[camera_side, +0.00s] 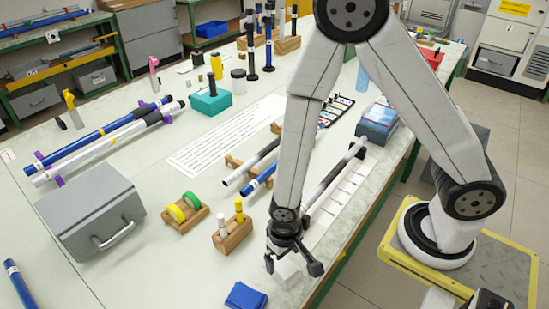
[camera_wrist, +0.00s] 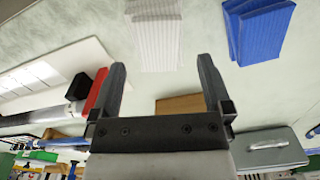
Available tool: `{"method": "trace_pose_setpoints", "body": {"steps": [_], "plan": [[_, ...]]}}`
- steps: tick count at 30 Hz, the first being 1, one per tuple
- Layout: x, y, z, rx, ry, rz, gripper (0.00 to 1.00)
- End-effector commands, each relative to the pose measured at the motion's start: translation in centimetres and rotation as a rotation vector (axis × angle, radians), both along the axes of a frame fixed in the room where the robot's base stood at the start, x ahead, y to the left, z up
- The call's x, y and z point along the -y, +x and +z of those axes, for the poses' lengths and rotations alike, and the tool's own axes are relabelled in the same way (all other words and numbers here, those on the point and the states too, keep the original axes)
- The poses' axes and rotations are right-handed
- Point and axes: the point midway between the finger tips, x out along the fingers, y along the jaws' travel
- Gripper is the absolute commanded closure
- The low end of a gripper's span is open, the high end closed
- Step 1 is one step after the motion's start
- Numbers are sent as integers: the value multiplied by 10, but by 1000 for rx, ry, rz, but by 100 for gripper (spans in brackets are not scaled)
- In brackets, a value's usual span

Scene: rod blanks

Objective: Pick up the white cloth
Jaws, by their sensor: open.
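The white cloth (camera_wrist: 155,42) is a folded, finely ribbed pad at the top centre of the wrist view, running off its upper edge. In the side view it (camera_side: 287,275) shows as a small pale block at the table's front edge, partly hidden by my gripper (camera_side: 293,266). In the wrist view my gripper (camera_wrist: 162,68) is open, with nothing between its two dark fingers. The cloth lies just beyond the fingertips and between their lines. I cannot tell the exact height of the fingers above it.
A folded blue cloth (camera_wrist: 262,32) lies beside the white one; it also shows in the side view (camera_side: 246,296). A wooden holder (camera_side: 233,236) and a grey toolbox (camera_side: 75,222) stand to the left. A rod (camera_side: 335,185) lies on a white panel behind my gripper.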

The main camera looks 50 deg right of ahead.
Motion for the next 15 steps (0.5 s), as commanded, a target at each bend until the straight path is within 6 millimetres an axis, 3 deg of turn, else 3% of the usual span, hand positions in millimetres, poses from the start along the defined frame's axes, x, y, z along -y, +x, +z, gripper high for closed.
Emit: {"method": "trace_pose_setpoints", "body": {"steps": [15], "plan": [[3, 2, -39, -3, -1, -1, 0]]}}
